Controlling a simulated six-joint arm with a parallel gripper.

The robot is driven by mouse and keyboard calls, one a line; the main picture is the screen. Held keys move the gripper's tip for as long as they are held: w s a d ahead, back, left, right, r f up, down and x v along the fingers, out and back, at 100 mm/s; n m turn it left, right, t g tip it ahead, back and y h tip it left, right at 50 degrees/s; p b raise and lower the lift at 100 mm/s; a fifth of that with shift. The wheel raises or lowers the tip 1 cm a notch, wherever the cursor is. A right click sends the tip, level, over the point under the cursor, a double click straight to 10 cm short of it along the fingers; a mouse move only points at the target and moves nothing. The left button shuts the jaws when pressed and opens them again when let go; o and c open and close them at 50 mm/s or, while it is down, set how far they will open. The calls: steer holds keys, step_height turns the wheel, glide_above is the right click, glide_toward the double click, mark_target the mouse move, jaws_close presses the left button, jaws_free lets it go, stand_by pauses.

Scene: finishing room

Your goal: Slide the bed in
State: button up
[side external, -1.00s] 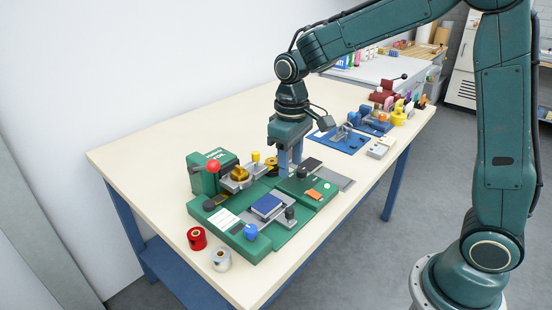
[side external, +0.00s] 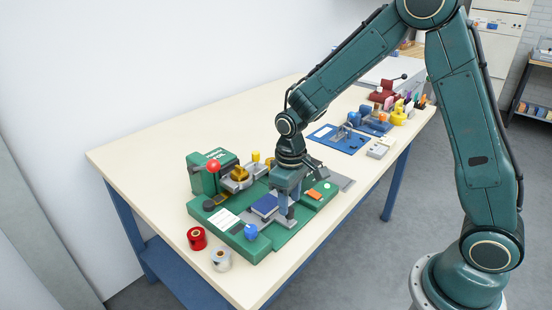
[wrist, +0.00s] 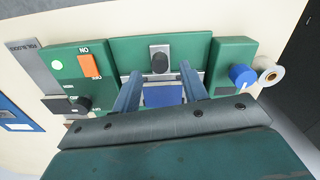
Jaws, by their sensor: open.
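The bed is a grey sliding plate (wrist: 160,48) with a dark knob (wrist: 159,63) at its outer end. A blue book (side external: 264,205) lies on the bed on the green machine base (side external: 272,244). The book also shows between my fingers in the wrist view (wrist: 163,95). My gripper (side external: 287,219) is open and pointing down at the knob end of the bed. In the wrist view its fingers stand on either side of the knob's line, with gaps visible. In the side view the fingers hide the knob. I cannot tell whether either finger touches it.
A green press head (side external: 203,180) with a red ball lever (side external: 213,165) stands behind the bed. A blue knob (side external: 251,232) and an orange switch (side external: 315,194) flank it. Red (side external: 197,238) and silver (side external: 221,259) rolls stand at the front left. A blue mat (side external: 338,138) lies farther back.

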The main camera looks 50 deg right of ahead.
steer(key=shift+f, duration=1.3)
jaws_close()
